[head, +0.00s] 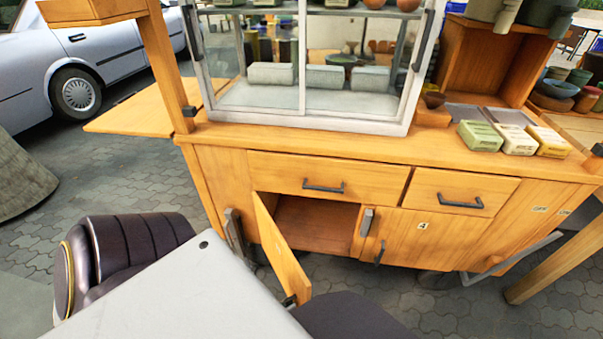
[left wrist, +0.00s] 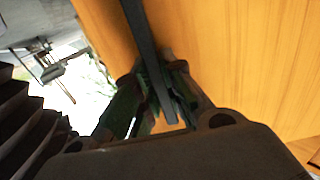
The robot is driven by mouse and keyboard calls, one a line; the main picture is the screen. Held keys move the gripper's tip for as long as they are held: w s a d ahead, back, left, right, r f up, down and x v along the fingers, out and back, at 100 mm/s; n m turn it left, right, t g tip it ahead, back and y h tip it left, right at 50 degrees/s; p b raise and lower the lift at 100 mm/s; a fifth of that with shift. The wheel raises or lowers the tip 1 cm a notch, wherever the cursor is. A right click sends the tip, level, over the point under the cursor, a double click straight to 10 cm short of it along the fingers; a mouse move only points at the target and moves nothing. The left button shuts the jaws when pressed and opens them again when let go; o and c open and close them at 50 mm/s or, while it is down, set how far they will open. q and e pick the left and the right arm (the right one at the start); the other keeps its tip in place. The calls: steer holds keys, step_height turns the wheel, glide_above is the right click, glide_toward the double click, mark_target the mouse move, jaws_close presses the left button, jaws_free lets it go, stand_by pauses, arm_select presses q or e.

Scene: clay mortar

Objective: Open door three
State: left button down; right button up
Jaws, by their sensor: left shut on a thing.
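The cart's left lower door (head: 281,250) stands swung open toward me, showing the empty-looking compartment (head: 315,225) behind it. No number shows on this door from here. In the left wrist view, a dark bar handle (left wrist: 143,38) runs along a wooden panel (left wrist: 225,60). My left gripper (left wrist: 155,85) is shut on this handle, with a finger on each side. In the head view the gripper is mostly hidden behind my own pale body part near the door's lower edge. My right gripper is not in view.
Door four (head: 405,240) beside the opening is closed. Two drawers (head: 325,180) above are shut. A glass case (head: 310,75) and several small boxes (head: 515,138) stand on the cart's top. A car (head: 100,45) is parked at the back left. Paved floor (head: 110,170) is open at left.

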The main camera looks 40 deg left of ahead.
arm_select(q)
steer(key=s+a+m+g+h+b, duration=0.3)
steer(key=s+a+m+g+h, duration=0.2)
steer(key=s+a+h, duration=0.3)
steer(key=shift+s+a+m+g+h, duration=0.3)
steer(key=shift+s+a+m, duration=0.4)
steer(key=shift+s+a, duration=1.85)
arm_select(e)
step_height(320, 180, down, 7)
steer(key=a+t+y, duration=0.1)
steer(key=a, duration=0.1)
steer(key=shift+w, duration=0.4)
arm_select(q)
steer(key=shift+s+d, duration=0.85)
steer(key=c, duration=1.5)
jaws_free()
steer(key=shift+a, duration=0.1)
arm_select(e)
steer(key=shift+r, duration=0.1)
